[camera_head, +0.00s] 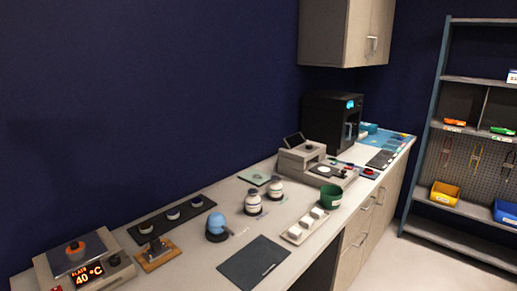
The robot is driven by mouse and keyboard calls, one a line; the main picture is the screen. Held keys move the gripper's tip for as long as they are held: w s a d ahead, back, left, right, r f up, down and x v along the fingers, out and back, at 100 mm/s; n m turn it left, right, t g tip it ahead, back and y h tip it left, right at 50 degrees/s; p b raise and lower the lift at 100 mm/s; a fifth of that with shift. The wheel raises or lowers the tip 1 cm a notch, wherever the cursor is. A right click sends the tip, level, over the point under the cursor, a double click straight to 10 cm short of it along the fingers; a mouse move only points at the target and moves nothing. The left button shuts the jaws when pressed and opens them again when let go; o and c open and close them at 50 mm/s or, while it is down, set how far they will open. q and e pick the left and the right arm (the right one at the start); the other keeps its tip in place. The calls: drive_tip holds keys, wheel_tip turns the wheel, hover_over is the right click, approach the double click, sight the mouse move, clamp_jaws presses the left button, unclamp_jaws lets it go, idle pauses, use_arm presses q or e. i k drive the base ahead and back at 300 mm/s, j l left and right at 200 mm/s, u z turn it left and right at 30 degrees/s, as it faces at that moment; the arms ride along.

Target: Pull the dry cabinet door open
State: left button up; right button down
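The dry cabinet appears to be the black box (318,118) with a small lit blue display, standing at the back of the counter below the wall cupboard. Its front faces right, and a pale upright strip that may be its handle (348,132) shows there. The door looks shut, though it is small and dark at this distance. Neither of my grippers is in view.
A grey instrument (318,170) stands just in front of the black box. Bottles (253,203), a green cup (330,196), a white-block tray (305,226) and a hotplate (84,262) crowd the counter (215,262). Open floor (415,262) lies between counter and shelf rack (432,120).

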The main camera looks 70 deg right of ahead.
sight(343, 141)
drive_tip(key=z, duration=3.1)
drive_tip(key=i+l, duration=0.35)
drive_tip(key=i+l+u, duration=0.15)
drive_tip(key=i+l, duration=0.55)
drive_tip(key=l, duration=0.2)
drive_tip(key=i+l+u, duration=0.1)
drive_tip(key=i+l, duration=0.25)
drive_tip(key=i+l+u, duration=0.1)
drive_tip(key=i+l, duration=0.2)
drive_tip(key=l, duration=0.25)
drive_tip(key=i+l, duration=0.3)
drive_tip(key=l, duration=0.2)
